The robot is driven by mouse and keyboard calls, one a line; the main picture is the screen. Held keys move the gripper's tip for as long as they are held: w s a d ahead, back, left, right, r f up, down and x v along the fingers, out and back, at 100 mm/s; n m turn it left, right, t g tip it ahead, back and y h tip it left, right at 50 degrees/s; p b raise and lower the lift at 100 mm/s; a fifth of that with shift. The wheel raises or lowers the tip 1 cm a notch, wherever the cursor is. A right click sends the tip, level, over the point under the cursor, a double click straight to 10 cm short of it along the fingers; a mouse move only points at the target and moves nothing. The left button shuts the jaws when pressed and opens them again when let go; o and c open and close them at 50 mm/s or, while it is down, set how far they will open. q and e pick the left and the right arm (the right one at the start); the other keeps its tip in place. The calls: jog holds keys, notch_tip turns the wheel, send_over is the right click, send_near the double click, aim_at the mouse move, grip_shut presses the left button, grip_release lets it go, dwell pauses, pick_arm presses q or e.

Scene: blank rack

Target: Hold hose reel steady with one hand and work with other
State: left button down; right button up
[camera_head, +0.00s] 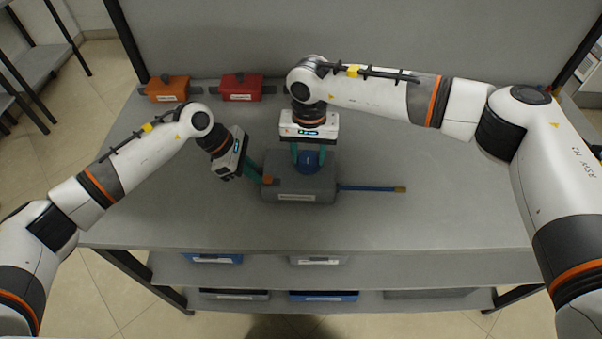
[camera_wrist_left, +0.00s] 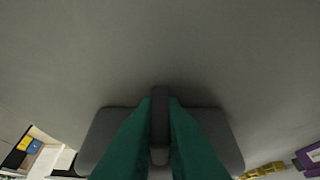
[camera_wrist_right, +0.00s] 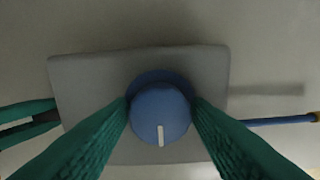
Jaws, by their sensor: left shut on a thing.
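The hose reel (camera_head: 318,183) is a grey box on the shelf top, with a label on its front. A blue hose with a brass tip (camera_head: 372,189) sticks out of its right side. A blue knob (camera_wrist_right: 160,112) with a white mark is on its top. My left gripper (camera_head: 259,178) is shut on a dark grey handle (camera_wrist_left: 160,120) at the box's left side. My right gripper (camera_wrist_right: 160,100) points down from above, with one green finger on each side of the knob. Whether the fingers press on the knob cannot be told.
An orange box (camera_head: 167,89) and a red box (camera_head: 241,87) stand at the back left of the shelf top (camera_head: 430,215). Blue and grey bins (camera_head: 323,296) sit on lower shelves. The top is clear to the right of the hose and in front of the reel.

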jog(key=c, duration=0.5)
jog(key=m, duration=1)
jog(key=shift+m, duration=0.3)
jog(key=m, duration=0.5)
jog(key=o, duration=0.8)
jog(key=shift+c, duration=0.2)
